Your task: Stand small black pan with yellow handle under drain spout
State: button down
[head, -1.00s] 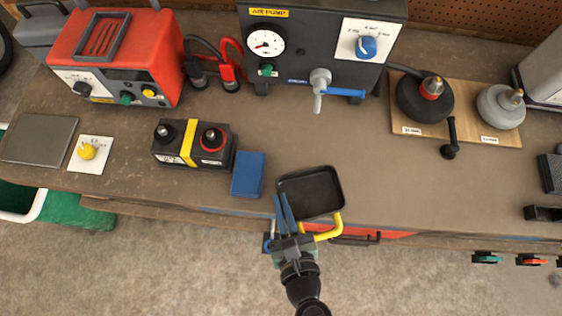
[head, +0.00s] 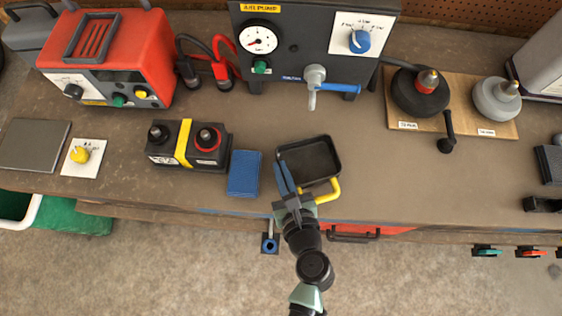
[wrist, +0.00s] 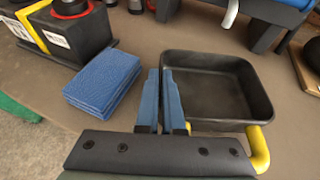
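The small black pan (head: 312,163) with its yellow handle (head: 328,190) is upright at the front of the workbench. It also shows in the wrist view (wrist: 225,88). My gripper (head: 286,172) has its two blue fingers close together at the pan's left wall, apparently pinching it; the right finger hides much of that wall in the wrist view (wrist: 160,85). I cannot tell whether the pan touches the bench. The grey drain spout (head: 314,78) with a blue lever (head: 342,87) sticks out of the dark air pump panel behind the pan, with bare bench between.
A blue pad (head: 244,173) lies just left of the pan. Left of it stands a black battery box (head: 188,146) with a yellow band. A wooden board (head: 455,105) with two round weights lies at right. The bench right of the pan is clear.

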aim_at(288, 145)
jog(key=shift+w+f+b, duration=0.15)
jog(key=shift+w+b, duration=0.2)
jog(key=shift+w, duration=2)
jog(key=shift+w+f+b, duration=0.1)
jog(key=shift+w+b, duration=0.25)
jog(key=shift+w, duration=1.95)
jog(key=shift+f, duration=0.4)
jog(key=c, duration=1)
grip_release()
jog(key=shift+o, duration=0.2)
jog(key=shift+s, duration=0.15)
jog(key=v, duration=1.3)
